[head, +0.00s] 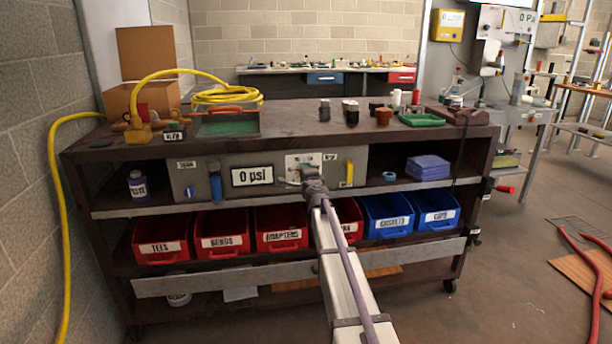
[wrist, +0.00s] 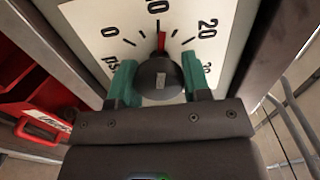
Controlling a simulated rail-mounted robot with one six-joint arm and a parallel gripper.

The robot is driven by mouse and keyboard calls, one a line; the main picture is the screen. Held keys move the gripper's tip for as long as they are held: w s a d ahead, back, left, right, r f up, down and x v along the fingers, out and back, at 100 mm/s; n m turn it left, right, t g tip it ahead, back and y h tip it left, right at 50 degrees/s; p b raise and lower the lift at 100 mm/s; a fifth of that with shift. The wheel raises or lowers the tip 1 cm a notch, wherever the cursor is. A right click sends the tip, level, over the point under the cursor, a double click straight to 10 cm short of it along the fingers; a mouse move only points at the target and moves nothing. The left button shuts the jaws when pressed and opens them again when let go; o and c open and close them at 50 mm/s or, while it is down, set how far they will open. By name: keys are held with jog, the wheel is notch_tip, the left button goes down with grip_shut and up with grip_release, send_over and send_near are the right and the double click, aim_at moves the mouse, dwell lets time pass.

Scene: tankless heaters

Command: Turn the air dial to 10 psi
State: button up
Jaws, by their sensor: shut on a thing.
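The air dial (wrist: 160,82) is a dark round knob with a red pointer on a white scale plate (wrist: 90,20) marked 0, 10, 20 and 30 psi. The pointer lies at or very near the 10 mark. The green fingers of my gripper (wrist: 159,78) are on both sides of the knob, shut on it. In the head view my gripper (head: 311,181) is at the panel (head: 213,171) on the bench's upper shelf and hides the dial there. The display (head: 252,176) left of it reads 0 psi.
A blue handle (head: 215,187) and a yellow handle (head: 349,172) flank the display and dial on the panel. Red bins (head: 222,234) and blue bins (head: 388,214) sit on the shelf below. A yellow hose (head: 228,96) lies on the bench top.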

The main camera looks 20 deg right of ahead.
jog(key=shift+n, duration=0.6)
jog(key=o, duration=0.9)
jog(key=v, duration=1.1)
jog(key=shift+w, duration=0.1)
